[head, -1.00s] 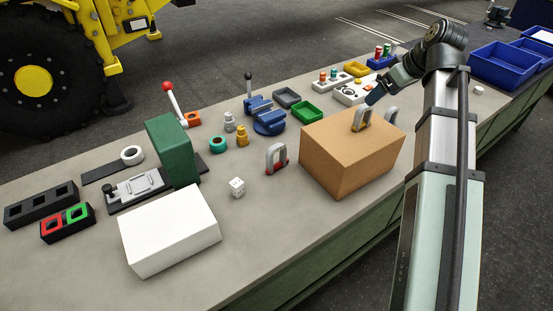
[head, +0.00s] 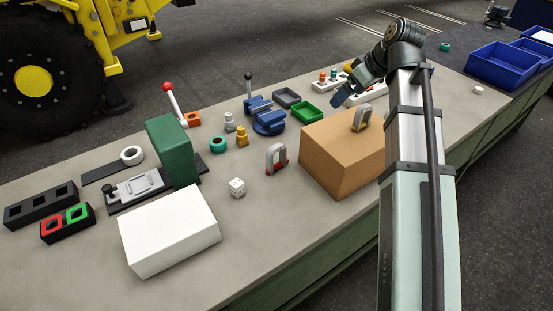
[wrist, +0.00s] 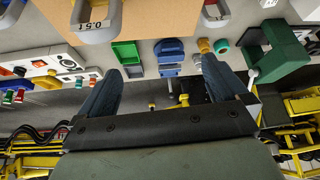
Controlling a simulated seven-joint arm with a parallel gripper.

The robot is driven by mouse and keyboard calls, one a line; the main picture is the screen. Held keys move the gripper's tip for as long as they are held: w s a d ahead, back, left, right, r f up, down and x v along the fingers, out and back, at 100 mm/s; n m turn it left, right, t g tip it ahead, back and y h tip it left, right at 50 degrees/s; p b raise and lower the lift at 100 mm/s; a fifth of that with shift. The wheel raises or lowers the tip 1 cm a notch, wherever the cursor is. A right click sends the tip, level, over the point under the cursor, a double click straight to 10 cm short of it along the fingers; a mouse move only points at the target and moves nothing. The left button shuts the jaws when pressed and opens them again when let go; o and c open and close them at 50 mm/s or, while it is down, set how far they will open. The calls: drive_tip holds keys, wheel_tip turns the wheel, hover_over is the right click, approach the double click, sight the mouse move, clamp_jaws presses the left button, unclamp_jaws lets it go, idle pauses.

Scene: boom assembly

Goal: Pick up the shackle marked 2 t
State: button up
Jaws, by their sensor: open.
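A grey shackle (head: 361,118) stands on the brown box (head: 335,160); in the wrist view this shackle (wrist: 94,30) reads 0.5 t. A second grey shackle (head: 276,158) with red at its feet stands on the bench left of the box. It is partly cut off in the wrist view (wrist: 213,18), and I cannot read a mark on it. No 2 t mark is readable. My gripper (head: 343,98) is open and empty, above the bench behind the box. In the wrist view my gripper (wrist: 160,78) has its two fingers wide apart, with nothing between them.
A blue vise (head: 267,120) and green tray (head: 306,111) lie near my gripper. Blue bins (head: 500,64) are at the far right. Bare bench lies in front.

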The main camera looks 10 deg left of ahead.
drive_tip(key=s+a+f+n+g, duration=0.1)
drive_tip(key=a+f, duration=0.1)
drive_tip(key=a, duration=0.6)
drive_tip(key=s+a+f+n+g, duration=0.1)
drive_tip(key=s+a+n, duration=0.1)
drive_tip(key=a, duration=0.6)
drive_tip(key=m+g+h, duration=0.1)
drive_tip(key=m+h, duration=0.2)
drive_tip(key=h, duration=0.2)
hover_over(276, 146)
wheel_tip(276, 146, down, 5)
drive_tip(key=shift+m, duration=0.3)
drive_tip(key=f, duration=0.8)
drive_tip(key=shift+s, duration=0.2)
drive_tip(key=shift+w+f, duration=0.15)
drive_tip(key=shift+f, duration=1.25)
drive_tip(key=shift+w+f, duration=0.1)
drive_tip(key=shift+f, duration=1.3)
drive_tip(key=shift+c, duration=0.3)
drive_tip(key=c, duration=1.4)
